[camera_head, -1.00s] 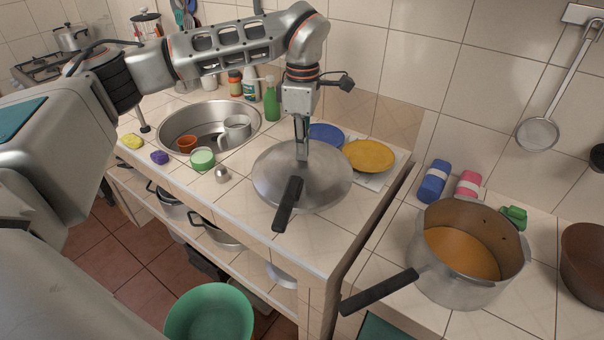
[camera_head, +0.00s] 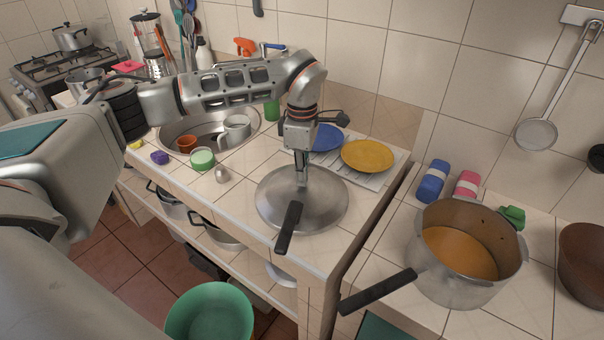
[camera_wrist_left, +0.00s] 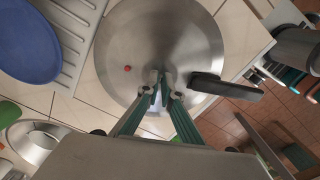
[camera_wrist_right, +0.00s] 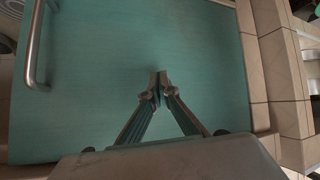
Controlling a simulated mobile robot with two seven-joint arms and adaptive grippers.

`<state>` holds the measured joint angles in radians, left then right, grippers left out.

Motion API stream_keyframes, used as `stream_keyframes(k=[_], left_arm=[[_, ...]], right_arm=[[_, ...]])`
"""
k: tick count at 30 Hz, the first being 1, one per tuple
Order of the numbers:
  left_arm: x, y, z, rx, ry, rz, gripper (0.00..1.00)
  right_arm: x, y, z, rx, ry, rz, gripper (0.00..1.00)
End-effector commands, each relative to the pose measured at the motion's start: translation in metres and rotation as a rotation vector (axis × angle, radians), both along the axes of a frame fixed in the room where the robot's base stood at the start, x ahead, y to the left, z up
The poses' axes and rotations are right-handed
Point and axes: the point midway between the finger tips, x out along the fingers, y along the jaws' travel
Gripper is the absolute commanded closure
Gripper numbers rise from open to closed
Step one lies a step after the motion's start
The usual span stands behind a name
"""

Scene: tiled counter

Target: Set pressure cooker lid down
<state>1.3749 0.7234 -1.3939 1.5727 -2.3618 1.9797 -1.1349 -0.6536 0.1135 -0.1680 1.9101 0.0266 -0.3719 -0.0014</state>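The pressure cooker lid (camera_head: 325,205), a round steel disc with a black handle (camera_head: 289,227), is level over the tiled counter, at or just above its surface; I cannot tell if it touches. My left gripper (camera_head: 302,183) points down at its middle and appears shut on it; the exact grip point is hidden. The lid (camera_wrist_left: 200,40) also fills the middle of the left wrist view, with a small red spot on it. The open pressure cooker (camera_head: 468,283) stands at the right with orange content. My right gripper (camera_wrist_right: 160,80) is shut and empty above a teal panel.
A yellow plate (camera_head: 368,155) and a blue plate (camera_head: 326,138) lie behind the lid. The sink (camera_head: 172,130) is to its left, with a green-and-white cup (camera_head: 203,160) nearby. The counter's edge is close on the lid's right and front.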

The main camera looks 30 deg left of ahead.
Motion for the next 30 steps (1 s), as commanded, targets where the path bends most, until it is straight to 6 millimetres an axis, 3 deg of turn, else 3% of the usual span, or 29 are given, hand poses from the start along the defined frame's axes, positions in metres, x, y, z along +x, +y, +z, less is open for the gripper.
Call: stream_keyframes(k=[1,2,3,16,30], left_arm=[[0.0,0.0,0.0,0.0,0.0,0.0,0.88],[0.0,0.0,0.0,0.0,0.0,0.0,0.8],[0.0,0.0,0.0,0.0,0.0,0.0,0.78],[0.001,0.0,0.009,0.001,-0.003,0.001,0.78],[0.002,0.0,0.095,0.0,-0.004,0.001,0.78]], right_arm=[[0.0,0.0,0.0,0.0,0.0,0.0,1.0],[0.0,0.0,0.0,0.0,0.0,0.0,1.0],[0.0,0.0,0.0,0.0,0.0,0.0,1.0],[-0.001,0.001,-0.002,-0.003,0.001,0.011,1.0],[0.003,0.009,0.0,0.008,-0.02,0.022,1.0]])
